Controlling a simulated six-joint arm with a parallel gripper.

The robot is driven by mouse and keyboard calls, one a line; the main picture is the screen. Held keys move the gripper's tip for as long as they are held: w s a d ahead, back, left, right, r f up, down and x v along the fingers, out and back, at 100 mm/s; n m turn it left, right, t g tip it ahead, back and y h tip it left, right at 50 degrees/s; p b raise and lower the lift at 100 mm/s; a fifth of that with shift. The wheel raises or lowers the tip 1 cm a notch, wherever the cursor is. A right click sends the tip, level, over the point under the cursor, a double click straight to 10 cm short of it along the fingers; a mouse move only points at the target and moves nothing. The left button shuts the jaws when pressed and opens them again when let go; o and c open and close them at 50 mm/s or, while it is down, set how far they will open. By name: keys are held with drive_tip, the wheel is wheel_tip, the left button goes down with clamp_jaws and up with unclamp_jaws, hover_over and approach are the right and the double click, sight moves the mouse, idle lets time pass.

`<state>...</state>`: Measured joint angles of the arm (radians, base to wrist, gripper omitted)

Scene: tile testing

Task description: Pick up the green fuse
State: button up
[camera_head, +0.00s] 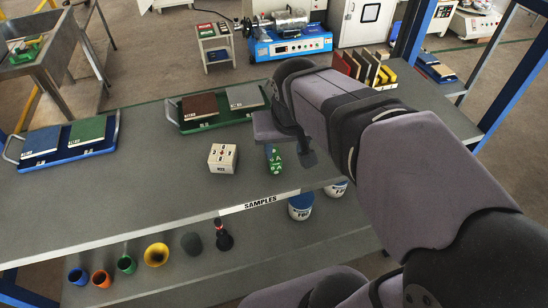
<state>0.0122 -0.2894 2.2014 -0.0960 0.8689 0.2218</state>
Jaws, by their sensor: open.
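A small green object with white marks, which looks like the green fuse (275,160), stands on the grey upper shelf near its front edge. My gripper (290,148) is over and beside it, with a dark finger just to its right. The gripper is open. The hand hides the fuse's upper part, and I cannot tell whether the fingers touch it.
Trays with tiles (67,143) and (215,107) stand farther back and left. Cups (156,255) and buckets (301,206) are on the lower shelf. Open shelf lies between.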

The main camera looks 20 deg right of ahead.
sight(274, 154)
drive_tip(key=shift+n, duration=0.5)
drive_tip(key=shift+w+a+f+p, duration=0.2)
drive_tip(key=shift+w+f+p, duration=0.15)
drive_tip(key=shift+w+f, duration=0.5)
drive_tip(key=shift+w+a+f+p, duration=0.2)
drive_tip(key=shift+w+f+p, duration=0.25)
drive_tip(key=shift+f, duration=0.8)
drive_tip(key=shift+w+a+f+p, duration=0.25)
drive_tip(key=shift+w+f, duration=0.45)
drive_tip(key=shift+f, duration=0.35)
drive_tip(key=shift+c, duration=0.6)
clamp_jaws()
